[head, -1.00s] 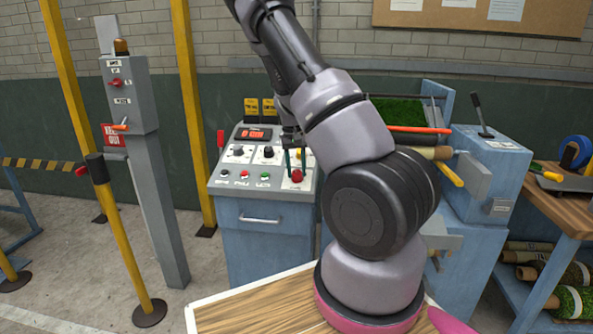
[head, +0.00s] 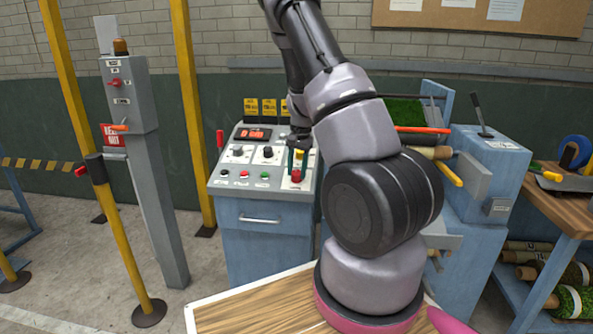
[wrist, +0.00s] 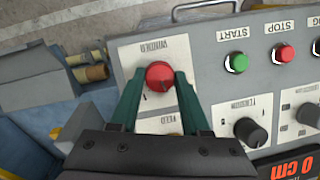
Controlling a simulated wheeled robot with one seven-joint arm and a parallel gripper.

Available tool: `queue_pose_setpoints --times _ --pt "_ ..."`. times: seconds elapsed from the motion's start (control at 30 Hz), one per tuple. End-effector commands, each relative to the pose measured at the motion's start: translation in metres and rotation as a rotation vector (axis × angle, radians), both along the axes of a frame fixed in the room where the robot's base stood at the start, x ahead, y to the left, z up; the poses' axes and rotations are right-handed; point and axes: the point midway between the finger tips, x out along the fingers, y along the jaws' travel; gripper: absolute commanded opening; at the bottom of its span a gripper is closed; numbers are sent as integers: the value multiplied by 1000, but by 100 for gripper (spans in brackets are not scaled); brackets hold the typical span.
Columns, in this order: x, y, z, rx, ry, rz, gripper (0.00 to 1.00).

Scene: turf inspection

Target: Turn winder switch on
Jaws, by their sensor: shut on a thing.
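The winder switch is a red knob (wrist: 159,75) on a pale label plate at the corner of the control panel. The plate's lettering is upside down in the wrist view. In the head view the red knob (head: 297,175) is at the panel's lower right. My gripper (wrist: 160,82), with dark green fingers, is around the knob, one finger on each side, and shut on it. It also shows in the head view (head: 299,165), pointing down at the panel. The knob's exact turn position cannot be told.
The blue console's panel (head: 225,185) also has black dials, a green start button (wrist: 236,63), a red stop button (wrist: 284,53) and a display reading 0 cm (wrist: 298,166). Grass rolls and a lever housing (head: 490,150) stand to the right. A grey post (head: 150,180) stands left.

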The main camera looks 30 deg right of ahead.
Motion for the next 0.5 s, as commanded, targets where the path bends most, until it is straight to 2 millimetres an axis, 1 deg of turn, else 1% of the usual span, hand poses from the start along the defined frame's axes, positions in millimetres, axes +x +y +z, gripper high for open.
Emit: queue_pose_setpoints --times 0.5 --pt "-3 -1 0 141 -92 -462 0"
